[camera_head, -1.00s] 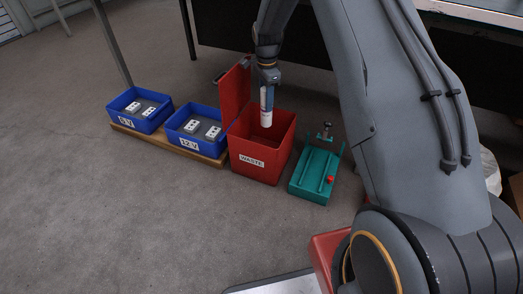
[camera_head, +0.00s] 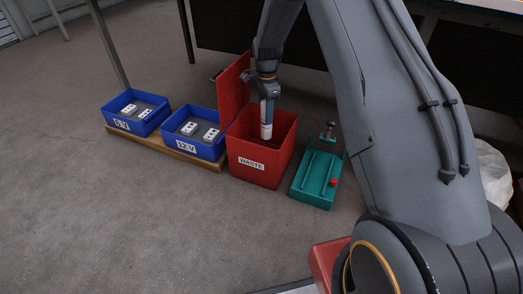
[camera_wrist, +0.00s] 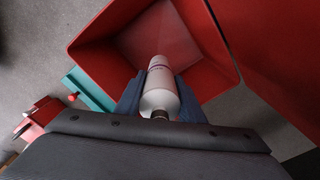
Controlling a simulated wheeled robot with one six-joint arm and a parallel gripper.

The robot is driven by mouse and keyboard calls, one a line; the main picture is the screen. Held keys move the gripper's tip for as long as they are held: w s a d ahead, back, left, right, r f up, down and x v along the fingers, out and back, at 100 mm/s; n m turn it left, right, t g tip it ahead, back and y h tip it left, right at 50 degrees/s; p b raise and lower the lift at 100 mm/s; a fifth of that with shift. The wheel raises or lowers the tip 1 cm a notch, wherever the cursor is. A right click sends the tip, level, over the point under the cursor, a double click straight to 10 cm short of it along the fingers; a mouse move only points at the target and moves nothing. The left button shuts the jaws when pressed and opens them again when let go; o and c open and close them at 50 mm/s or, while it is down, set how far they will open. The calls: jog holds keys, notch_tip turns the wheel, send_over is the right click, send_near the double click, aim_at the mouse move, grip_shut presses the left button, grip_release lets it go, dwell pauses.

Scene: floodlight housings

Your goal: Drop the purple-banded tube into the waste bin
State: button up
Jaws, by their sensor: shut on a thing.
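My gripper (camera_head: 267,98) is shut on a white tube (camera_head: 267,131) that hangs roughly upright. A dark band, bluish or purple, crosses the tube in the wrist view (camera_wrist: 160,88). The gripper's fingers (camera_wrist: 158,95) press on both sides of the tube.
Two blue bins, labelled 6 V (camera_head: 125,123) and 12 V (camera_head: 178,143), hold white pieces on a wooden board (camera_head: 150,141) to the left. A teal fixture (camera_head: 313,190) with a red knob stands close right of the waste bin. Grey floor in front is clear.

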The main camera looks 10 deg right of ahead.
jog(key=o, duration=1.2)
notch_tip(320, 180, up, 8)
jog(key=p, duration=0.3)
jog(key=shift+f, duration=0.1)
